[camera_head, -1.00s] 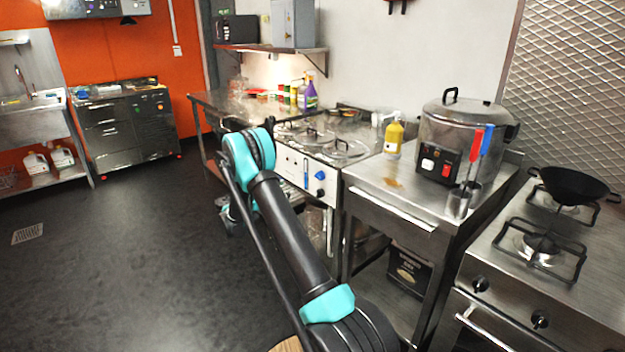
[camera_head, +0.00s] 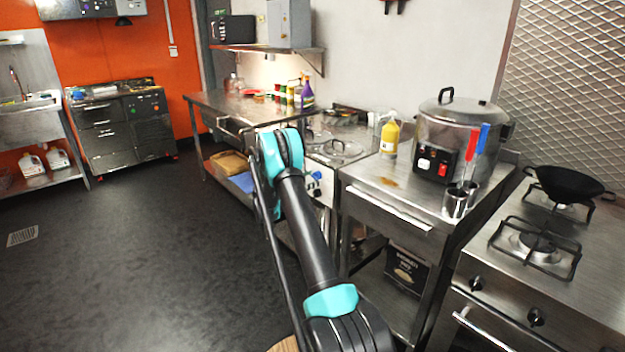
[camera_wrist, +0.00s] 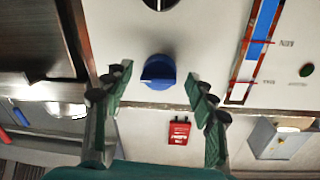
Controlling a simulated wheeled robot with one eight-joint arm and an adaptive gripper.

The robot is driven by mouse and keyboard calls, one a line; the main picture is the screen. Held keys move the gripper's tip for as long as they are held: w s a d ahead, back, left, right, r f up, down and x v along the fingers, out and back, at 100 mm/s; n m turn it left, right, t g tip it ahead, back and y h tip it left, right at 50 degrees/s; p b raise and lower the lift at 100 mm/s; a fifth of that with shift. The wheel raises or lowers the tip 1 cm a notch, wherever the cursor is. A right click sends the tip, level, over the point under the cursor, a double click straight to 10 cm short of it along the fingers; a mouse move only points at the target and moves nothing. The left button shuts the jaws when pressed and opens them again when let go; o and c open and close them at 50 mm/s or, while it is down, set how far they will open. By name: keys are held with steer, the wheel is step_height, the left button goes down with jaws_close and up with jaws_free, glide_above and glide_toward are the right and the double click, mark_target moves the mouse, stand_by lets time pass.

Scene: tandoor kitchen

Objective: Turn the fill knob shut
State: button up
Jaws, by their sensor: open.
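The blue knob (camera_wrist: 158,71) is on the pale front panel (camera_wrist: 205,45) of the cooking unit. The wrist view shows it between and just beyond the fingertips of my gripper (camera_wrist: 159,88). The fingers are open, one on each side of the knob, with gaps showing; I cannot tell the remaining depth. A bar on the knob runs roughly crosswise in this view. A blue level gauge (camera_wrist: 260,45) with a red-edged frame is to the right. In the head view my arm covers much of the panel and hides the gripper; a bit of blue shows beside it.
In the head view, a steel table with a large cooker (camera_head: 455,130) and yellow bottle (camera_head: 390,138) stands right of the unit. The left floor (camera_head: 130,250) is clear.

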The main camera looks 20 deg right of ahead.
steer(key=shift+w+d, duration=0.1)
steer(key=shift+d, duration=0.15)
steer(key=shift+c, duration=0.6)
steer(key=c, duration=1)
